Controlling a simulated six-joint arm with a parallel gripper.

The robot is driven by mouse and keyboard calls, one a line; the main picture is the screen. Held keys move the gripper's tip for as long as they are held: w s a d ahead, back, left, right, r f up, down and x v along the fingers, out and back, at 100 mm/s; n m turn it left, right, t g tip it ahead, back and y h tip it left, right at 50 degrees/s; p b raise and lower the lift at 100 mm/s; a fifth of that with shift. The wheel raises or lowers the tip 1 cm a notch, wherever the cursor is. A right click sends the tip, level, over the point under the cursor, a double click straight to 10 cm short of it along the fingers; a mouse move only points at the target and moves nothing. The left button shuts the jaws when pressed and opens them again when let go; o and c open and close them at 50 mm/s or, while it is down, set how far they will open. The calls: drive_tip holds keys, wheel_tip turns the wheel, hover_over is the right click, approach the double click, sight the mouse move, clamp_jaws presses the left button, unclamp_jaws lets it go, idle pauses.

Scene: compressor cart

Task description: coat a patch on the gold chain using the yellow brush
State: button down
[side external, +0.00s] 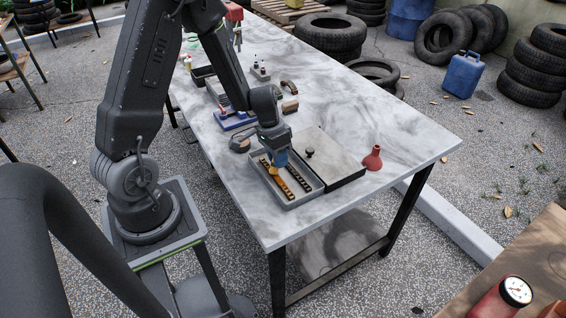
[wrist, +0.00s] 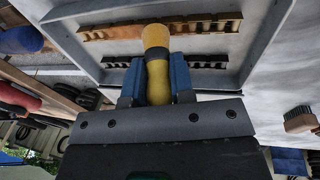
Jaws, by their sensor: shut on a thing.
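My gripper (side external: 275,152) is low over the grey tray (side external: 308,198) near the table's front edge. Its blue fingers (wrist: 155,82) are shut on the yellow brush (wrist: 157,80), which also shows below the fingers in the side view (side external: 273,172). The gold chain (wrist: 205,27) lies lengthwise in the tray, and a dark chain (wrist: 207,63) lies parallel to it. In the side view the gold chain (side external: 281,186) is left of the dark chain (side external: 297,177). The brush end overlaps the gold chain in the wrist view; I cannot tell whether it touches. The bristles are hidden.
A flat grey panel (side external: 335,158) with a dark knob adjoins the tray's right side. A blue-based fixture (side external: 234,122) and a small wooden brush (side external: 290,106) are farther back. The table's right side is mostly clear.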

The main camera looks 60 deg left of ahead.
drive_tip(key=shift+a, duration=3.4)
drive_tip(key=shift+d, duration=8.2)
drive_tip(key=shift+v, duration=1.15)
drive_tip(key=shift+w+d+v, duration=0.1)
drive_tip(key=shift+d+v, duration=0.1)
drive_tip(key=shift+v, duration=0.75)
drive_tip(key=shift+w+d+v, duration=0.1)
drive_tip(key=shift+d+v, duration=0.05)
drive_tip(key=shift+v, duration=0.8)
drive_tip(key=shift+w+d+v, duration=0.1)
drive_tip(key=shift+d+v, duration=0.1)
drive_tip(key=shift+v, duration=0.75)
drive_tip(key=shift+r, duration=0.1)
